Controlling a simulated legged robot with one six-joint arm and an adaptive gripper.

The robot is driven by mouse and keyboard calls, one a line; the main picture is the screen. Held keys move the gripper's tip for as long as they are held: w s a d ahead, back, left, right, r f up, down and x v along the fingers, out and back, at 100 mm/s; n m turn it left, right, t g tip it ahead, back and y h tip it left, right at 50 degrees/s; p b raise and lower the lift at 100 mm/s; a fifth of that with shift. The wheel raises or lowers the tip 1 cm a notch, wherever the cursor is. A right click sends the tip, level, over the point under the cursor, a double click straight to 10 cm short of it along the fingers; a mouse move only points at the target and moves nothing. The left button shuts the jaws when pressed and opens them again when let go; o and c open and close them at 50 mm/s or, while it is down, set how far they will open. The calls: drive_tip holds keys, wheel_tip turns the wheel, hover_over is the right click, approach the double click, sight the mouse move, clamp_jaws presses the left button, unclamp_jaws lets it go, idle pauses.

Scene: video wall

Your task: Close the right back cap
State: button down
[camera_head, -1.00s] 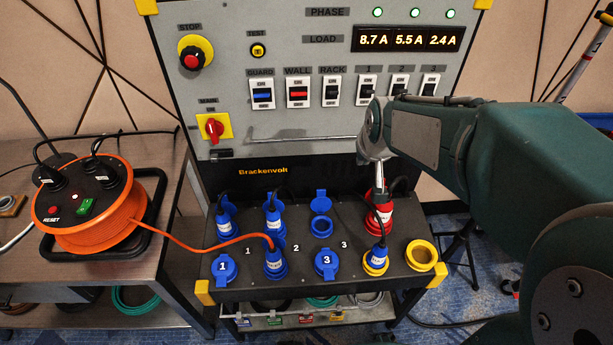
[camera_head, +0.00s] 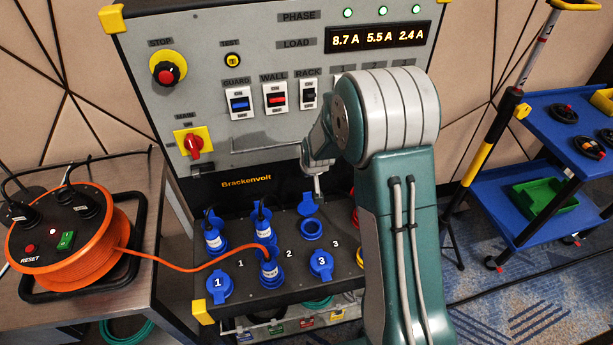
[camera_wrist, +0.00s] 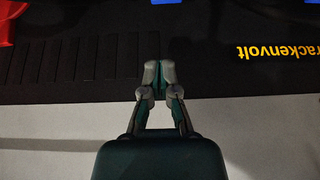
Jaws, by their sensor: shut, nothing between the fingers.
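The back right blue socket (camera_head: 311,230) stands uncovered in the head view, with its blue cap (camera_head: 307,205) flipped up behind it. My gripper (camera_head: 318,194) is above and just right of that raised cap; whether it touches is not clear. In the wrist view my gripper (camera_wrist: 158,78) is shut and empty, over the dark panel. Blue parts (camera_wrist: 166,2) show only at that view's top edge. My arm hides the sockets farther right in the head view.
Blue plugs (camera_head: 214,238) fill the back sockets to the left. Closed blue caps (camera_head: 321,262) are in front, with an orange cable (camera_head: 190,259) running to one plug. The grey switch panel (camera_head: 215,130) rises behind. A blue cart (camera_head: 540,190) stands right.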

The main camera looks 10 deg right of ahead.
sight(308, 204)
drive_tip(key=x, duration=0.2)
drive_tip(key=a+x, duration=0.1)
drive_tip(key=x, duration=0.4)
drive_tip(key=shift+w+a+f, duration=0.1)
drive_tip(key=shift+a+f, duration=0.1)
drive_tip(key=shift+f, duration=0.1)
drive_tip(key=s, duration=0.4)
drive_tip(key=shift+d+r, duration=0.1)
drive_tip(key=shift+r, duration=0.3)
drive_tip(key=shift+w+d, duration=0.1)
drive_tip(key=shift+d, duration=0.1)
